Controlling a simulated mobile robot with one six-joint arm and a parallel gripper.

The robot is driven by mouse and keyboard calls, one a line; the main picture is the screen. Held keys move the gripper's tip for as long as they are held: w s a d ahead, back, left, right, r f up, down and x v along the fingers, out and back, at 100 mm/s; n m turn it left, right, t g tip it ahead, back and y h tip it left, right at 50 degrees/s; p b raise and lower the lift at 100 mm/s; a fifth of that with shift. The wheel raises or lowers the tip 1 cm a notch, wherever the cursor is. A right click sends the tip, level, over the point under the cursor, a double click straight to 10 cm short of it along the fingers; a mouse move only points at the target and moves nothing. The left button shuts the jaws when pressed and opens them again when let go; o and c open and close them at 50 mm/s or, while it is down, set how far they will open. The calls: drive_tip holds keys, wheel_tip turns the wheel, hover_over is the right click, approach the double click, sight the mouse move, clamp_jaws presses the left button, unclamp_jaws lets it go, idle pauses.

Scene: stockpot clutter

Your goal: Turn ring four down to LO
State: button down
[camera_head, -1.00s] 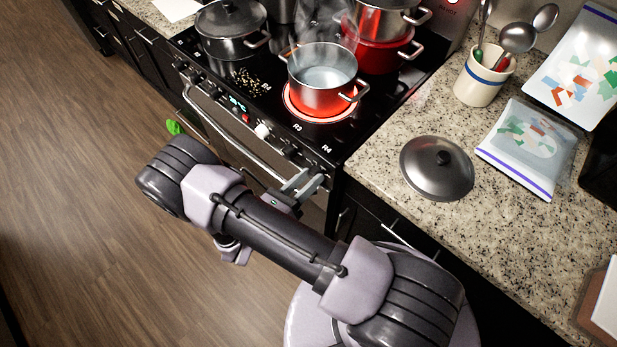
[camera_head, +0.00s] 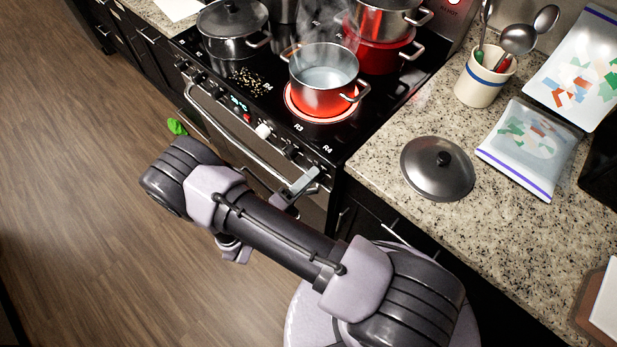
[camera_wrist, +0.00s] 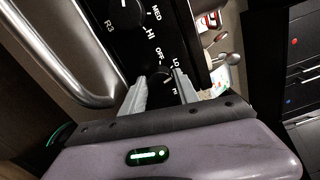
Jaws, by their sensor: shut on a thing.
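The ring four knob (camera_wrist: 161,87) is a dark round knob on the black front panel, with OFF and LO printed beside it in the wrist view. My gripper (camera_wrist: 159,77) has one grey finger on each side of this knob and is shut on it. Part of the knob and the label beside it are hidden by the fingers. Which mark its pointer meets is too small to tell. In the head view my gripper (camera_head: 302,184) is at the right end of the stove front, and the knob is hidden there.
The R3 knob (camera_wrist: 126,13) sits beside it, and the oven handle (camera_wrist: 62,50) runs close by. A lid (camera_head: 437,168) lies on the granite counter.

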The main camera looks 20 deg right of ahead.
drive_tip(key=shift+f+n, duration=0.1)
drive_tip(key=shift+n, duration=0.9)
drive_tip(key=c, duration=0.9)
unclamp_jaws()
drive_tip(key=shift+c, duration=0.2)
drive_tip(key=p+v, duration=0.1)
drive_tip(key=v, duration=1.6)
drive_tip(key=shift+s+a+p, duration=0.15)
drive_tip(key=shift+a+p, duration=0.05)
drive_tip(key=shift+p, duration=0.1)
